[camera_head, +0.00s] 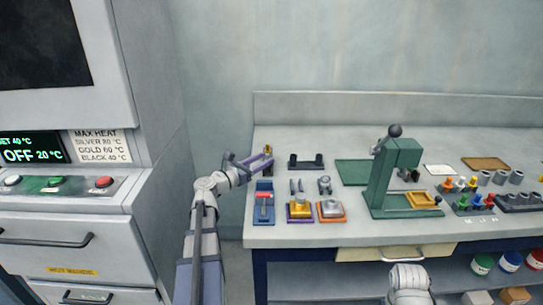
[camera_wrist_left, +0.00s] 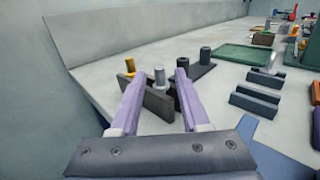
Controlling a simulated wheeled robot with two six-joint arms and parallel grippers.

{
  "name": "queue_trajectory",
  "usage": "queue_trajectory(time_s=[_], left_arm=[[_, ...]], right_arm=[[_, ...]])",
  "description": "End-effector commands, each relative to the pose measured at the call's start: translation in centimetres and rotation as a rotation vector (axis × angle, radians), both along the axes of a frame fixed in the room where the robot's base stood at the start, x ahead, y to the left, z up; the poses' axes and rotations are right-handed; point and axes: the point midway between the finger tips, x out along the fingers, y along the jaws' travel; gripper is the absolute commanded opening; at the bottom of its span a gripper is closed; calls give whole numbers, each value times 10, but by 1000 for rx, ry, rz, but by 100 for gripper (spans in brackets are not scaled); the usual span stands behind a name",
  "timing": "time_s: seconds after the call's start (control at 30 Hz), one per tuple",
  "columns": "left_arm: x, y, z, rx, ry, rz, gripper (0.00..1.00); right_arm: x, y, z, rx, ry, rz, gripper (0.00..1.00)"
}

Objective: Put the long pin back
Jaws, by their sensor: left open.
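My left gripper (camera_head: 256,160) is open at the left end of the bench. In the left wrist view its two purple fingers (camera_wrist_left: 157,82) are apart, with a silver pin (camera_wrist_left: 160,77) showing upright between the tips. I cannot tell whether the pin is between them or just beyond. The pin stands at a dark grey rack (camera_wrist_left: 158,102). A gold pin (camera_wrist_left: 130,66) stands behind, also in the head view (camera_head: 267,149). A second dark rack (camera_head: 305,163) to the right bears two dark upright pins (camera_wrist_left: 204,56). I cannot tell which pin is the long one.
A blue tray with a red-topped item (camera_head: 263,209), small grey blocks (camera_head: 295,187) and gold and silver pieces on bases (camera_head: 300,207) stand near the front edge. A green press (camera_head: 397,170) stands further right. The wall (camera_wrist_left: 75,35) lies behind the bench.

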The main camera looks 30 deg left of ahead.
Motion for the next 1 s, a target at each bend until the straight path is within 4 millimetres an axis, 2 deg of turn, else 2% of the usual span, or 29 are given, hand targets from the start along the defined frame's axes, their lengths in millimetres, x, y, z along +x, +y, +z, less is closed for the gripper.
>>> queue_trajectory(time_s=[0.03,0.1,0.33,0.53,1.0], left_arm=[[-13,2,0,0,0,4,46],[-26,5,0,0,0,3,46],[-53,12,0,0,0,1,46],[-61,14,0,0,0,0,46],[-60,14,0,0,0,0,46]], right_arm=[[0,0,0,0,0,0,50],[0,0,0,0,0,0,50],[0,0,0,0,0,0,50],[0,0,0,0,0,0,50],[0,0,0,0,0,0,50]])
